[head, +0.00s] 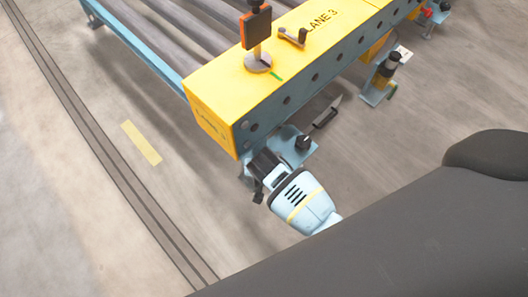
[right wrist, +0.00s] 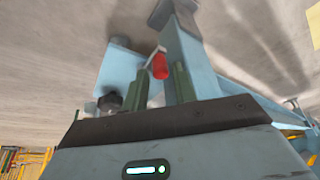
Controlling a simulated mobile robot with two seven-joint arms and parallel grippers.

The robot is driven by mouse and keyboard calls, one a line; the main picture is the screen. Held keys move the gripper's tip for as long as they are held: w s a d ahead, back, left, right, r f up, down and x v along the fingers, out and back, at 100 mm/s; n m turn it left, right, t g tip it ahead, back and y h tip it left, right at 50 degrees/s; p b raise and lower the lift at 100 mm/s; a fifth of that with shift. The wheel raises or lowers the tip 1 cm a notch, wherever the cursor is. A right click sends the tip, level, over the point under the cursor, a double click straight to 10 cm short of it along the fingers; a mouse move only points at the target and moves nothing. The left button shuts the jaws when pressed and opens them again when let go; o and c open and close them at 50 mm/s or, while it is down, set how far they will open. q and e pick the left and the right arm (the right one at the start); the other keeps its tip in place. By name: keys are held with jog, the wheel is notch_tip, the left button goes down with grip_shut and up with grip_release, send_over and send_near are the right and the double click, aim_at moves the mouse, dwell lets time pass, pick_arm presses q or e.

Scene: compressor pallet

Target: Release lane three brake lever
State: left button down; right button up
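The yellow lane three end beam (head: 268,82), marked LANE 3, crosses the upper middle of the head view. My right gripper (head: 263,172) is below its near corner, by a blue bracket. In the right wrist view a red-tipped lever (right wrist: 160,67) stands by a blue post. The two greenish fingers of my right gripper (right wrist: 160,80) are apart, one on each side of the red tip, with narrow gaps visible. I cannot tell whether either touches it. The red tip is hidden in the head view. My left gripper is out of view.
A dark panel with an orange edge (head: 256,26) stands on the beam beside a small handle (head: 293,37). A black knob (head: 303,142) sits on the bracket. Another bracket (head: 380,82) stands farther right. Floor at left is clear, with a yellow strip (head: 141,143).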

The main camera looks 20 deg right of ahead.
jog(key=shift+b+x, duration=0.45)
jog(key=shift+x, duration=0.65)
grip_shut()
